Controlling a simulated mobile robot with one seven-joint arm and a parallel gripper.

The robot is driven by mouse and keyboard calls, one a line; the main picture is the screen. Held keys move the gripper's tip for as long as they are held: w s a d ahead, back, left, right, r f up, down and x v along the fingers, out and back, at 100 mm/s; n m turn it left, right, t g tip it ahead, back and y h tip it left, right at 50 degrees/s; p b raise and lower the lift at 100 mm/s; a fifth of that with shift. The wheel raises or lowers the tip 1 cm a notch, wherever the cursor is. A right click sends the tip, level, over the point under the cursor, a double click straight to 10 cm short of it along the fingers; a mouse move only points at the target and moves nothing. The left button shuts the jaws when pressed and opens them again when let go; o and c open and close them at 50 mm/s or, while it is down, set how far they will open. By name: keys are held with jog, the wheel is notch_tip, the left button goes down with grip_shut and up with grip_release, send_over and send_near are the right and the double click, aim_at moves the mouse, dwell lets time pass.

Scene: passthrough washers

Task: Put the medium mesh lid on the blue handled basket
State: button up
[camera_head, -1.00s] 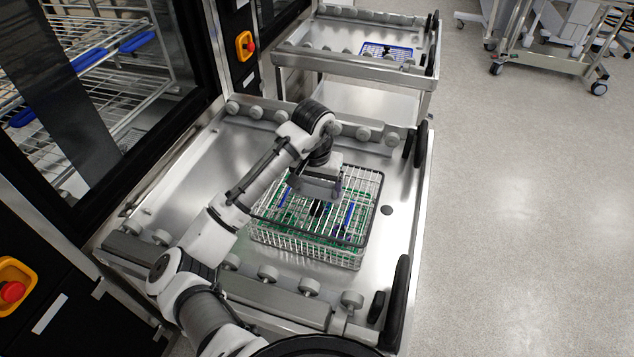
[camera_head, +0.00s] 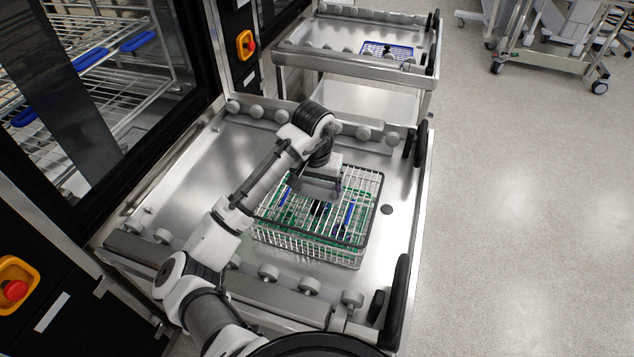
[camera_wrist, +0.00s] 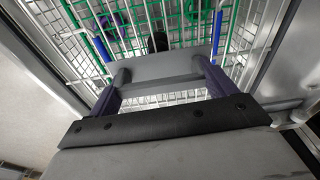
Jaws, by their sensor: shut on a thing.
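The wire basket (camera_head: 300,247) stands on the near steel cart. Green and blue parts show through its mesh, also in the wrist view. The mesh lid (camera_head: 325,236), a wire grid with a dark rim, lies over the basket's top, roughly lined up with it. I cannot tell whether its rim touches the basket all round. My gripper (camera_head: 318,200) is above the middle of the lid, shut on it. In the wrist view my gripper's fingers (camera_wrist: 163,72) point down at the mesh, and the grip point itself is partly hidden.
The cart top (camera_head: 190,180) is bare to the left of the basket, with rollers along its edges. A second cart (camera_head: 340,62) behind holds a blue wire basket (camera_head: 388,50).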

aim_at(317, 182)
jog(key=shift+f, duration=0.25)
dwell(0.3)
jog(key=shift+f+b, duration=0.85)
jog(key=shift+f, duration=0.3)
jog(key=o, duration=1)
jog(key=shift+o, duration=0.2)
notch_tip(317, 182, up, 8)
jog(key=p, duration=0.6)
jog(key=shift+f, duration=0.15)
notch_tip(317, 182, up, 7)
jog(key=shift+r, duration=0.2)
